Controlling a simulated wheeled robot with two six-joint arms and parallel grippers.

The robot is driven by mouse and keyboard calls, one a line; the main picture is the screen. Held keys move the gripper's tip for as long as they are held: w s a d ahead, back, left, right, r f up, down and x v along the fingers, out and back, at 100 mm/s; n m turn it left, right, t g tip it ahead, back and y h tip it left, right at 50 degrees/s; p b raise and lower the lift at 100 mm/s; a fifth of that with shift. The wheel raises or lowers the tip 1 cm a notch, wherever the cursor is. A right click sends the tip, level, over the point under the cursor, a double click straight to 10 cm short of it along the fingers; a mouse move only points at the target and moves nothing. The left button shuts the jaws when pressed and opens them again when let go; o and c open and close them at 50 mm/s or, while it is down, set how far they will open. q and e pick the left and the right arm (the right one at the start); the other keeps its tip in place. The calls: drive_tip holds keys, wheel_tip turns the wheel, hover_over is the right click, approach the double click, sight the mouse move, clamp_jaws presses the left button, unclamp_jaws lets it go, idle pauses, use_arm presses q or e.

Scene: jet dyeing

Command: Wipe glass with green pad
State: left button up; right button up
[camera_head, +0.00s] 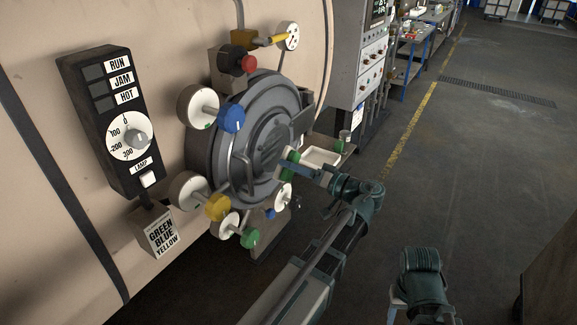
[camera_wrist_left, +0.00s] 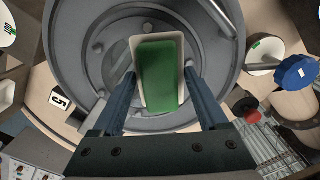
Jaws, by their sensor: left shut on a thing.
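The green pad (camera_wrist_left: 160,76) is held between the two fingers of my left gripper (camera_wrist_left: 160,80), shut on it. A pale rectangular border shows around the pad; I cannot tell whether it belongs to the pad or to the glass behind it. In the head view my left gripper (camera_head: 292,166) is in front of the grey round door (camera_head: 238,150), with the pad (camera_head: 291,156) at its tips facing the door. The glass itself is not clearly seen, and contact with it cannot be told. Part of my right arm shows at the lower right; its fingers are not clear.
Valves with blue (camera_head: 231,118), yellow (camera_head: 217,207) and green (camera_head: 250,238) knobs surround the door. A white tray (camera_head: 322,158) and a small glass jar (camera_head: 345,137) sit on a shelf right of it. A black lamp panel (camera_head: 112,120) is at left.

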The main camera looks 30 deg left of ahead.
idle(0.3)
use_arm(q)
drive_tip(key=d, duration=0.3)
drive_tip(key=shift+s, duration=0.1)
idle(0.7)
